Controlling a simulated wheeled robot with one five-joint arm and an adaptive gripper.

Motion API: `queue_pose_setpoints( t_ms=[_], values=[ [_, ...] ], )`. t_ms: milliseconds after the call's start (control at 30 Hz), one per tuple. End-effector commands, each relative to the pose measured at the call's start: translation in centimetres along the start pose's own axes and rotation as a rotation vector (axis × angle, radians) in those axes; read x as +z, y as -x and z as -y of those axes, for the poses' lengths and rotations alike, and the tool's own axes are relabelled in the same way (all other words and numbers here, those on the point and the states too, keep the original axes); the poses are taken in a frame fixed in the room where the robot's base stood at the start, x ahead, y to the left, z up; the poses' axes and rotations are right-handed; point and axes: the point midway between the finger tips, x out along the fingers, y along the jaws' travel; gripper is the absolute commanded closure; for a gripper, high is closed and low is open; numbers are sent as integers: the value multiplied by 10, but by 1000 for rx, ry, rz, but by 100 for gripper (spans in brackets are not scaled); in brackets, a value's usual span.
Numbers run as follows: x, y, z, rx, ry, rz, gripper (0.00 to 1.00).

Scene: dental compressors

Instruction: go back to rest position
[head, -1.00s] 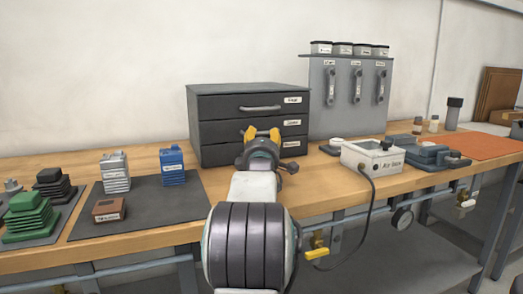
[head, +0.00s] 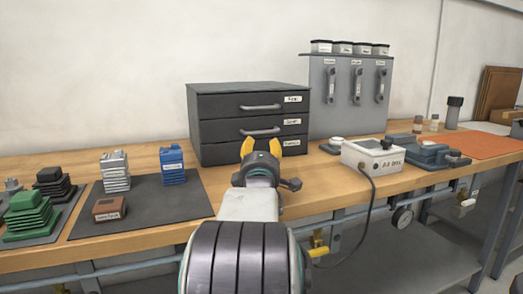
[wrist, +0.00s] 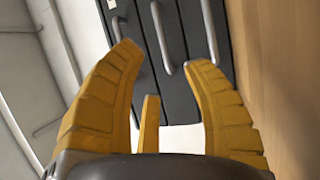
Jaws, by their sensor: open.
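My gripper (head: 261,147) is in front of the dark drawer cabinet (head: 250,94) on the wooden bench, over the bench's front part. Its yellow fingers are apart and nothing is between them. In the wrist view, my gripper (wrist: 165,75) points at the cabinet (wrist: 185,70), whose drawers and long handles show past the fingertips. The fingers look clear of the handles, though the exact gap cannot be told. All the cabinet's drawers look shut in the head view.
Left of the cabinet, a dark mat (head: 150,205) holds a silver stack (head: 115,172), a blue stack (head: 172,165) and a brown box (head: 109,209). A white air box (head: 372,155) with a cable stands to the right.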

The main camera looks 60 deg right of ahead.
Motion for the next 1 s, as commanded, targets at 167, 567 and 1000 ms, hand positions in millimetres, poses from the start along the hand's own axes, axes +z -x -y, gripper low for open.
queue_pose_setpoints(
  t_ms=[167,567,1000],
  values=[
    [0,0,0,0,0,0,55],
    [-6,1,-3,-14,-14,-10,55],
    [-142,69,-39,-441,-378,-187,55]
  ],
)
